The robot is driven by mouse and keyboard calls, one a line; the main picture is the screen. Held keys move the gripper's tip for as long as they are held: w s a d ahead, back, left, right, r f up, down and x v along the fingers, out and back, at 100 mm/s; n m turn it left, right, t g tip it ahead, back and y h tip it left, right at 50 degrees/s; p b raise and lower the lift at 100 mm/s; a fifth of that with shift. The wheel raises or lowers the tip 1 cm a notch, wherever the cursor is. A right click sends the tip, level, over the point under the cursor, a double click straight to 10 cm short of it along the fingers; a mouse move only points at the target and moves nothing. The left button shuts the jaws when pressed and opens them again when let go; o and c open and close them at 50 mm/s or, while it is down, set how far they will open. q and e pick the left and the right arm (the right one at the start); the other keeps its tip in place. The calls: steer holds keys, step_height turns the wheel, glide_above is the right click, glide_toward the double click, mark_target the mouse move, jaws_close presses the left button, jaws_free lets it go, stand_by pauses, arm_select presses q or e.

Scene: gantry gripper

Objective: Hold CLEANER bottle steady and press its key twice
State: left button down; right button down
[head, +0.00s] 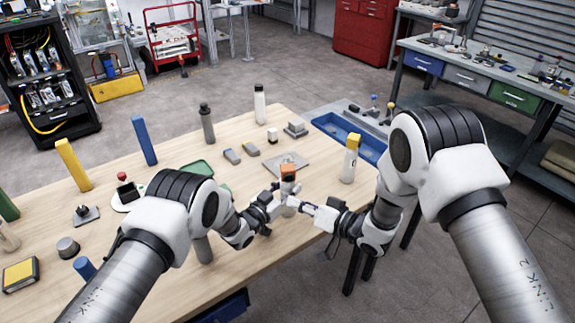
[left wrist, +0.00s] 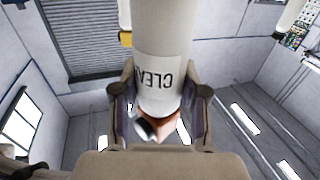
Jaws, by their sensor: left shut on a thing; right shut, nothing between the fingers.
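The CLEANER bottle (left wrist: 165,45) is white with black lettering, of which "CLEA" shows upside down in the left wrist view. An orange-brown top shows at its lower end there, beside a small dark and silver part that I cannot identify. In the head view its orange top (head: 288,172) stands above the table near the front edge. My left gripper (head: 279,201) is shut around the bottle; its two fingers flank it in the left wrist view (left wrist: 160,100). My right gripper (head: 304,208) is shut and empty, close to the bottle's right side. Whether it touches is unclear.
A grey plate (head: 289,158) lies just behind the bottle on the wooden table (head: 226,270). A yellow-topped bottle (head: 350,165) stands to the right, near a blue tray (head: 340,132).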

stand_by(0.3)
arm_select(q)
steer(key=c, duration=0.5)
jaws_free()
steer(key=v, duration=1.2)
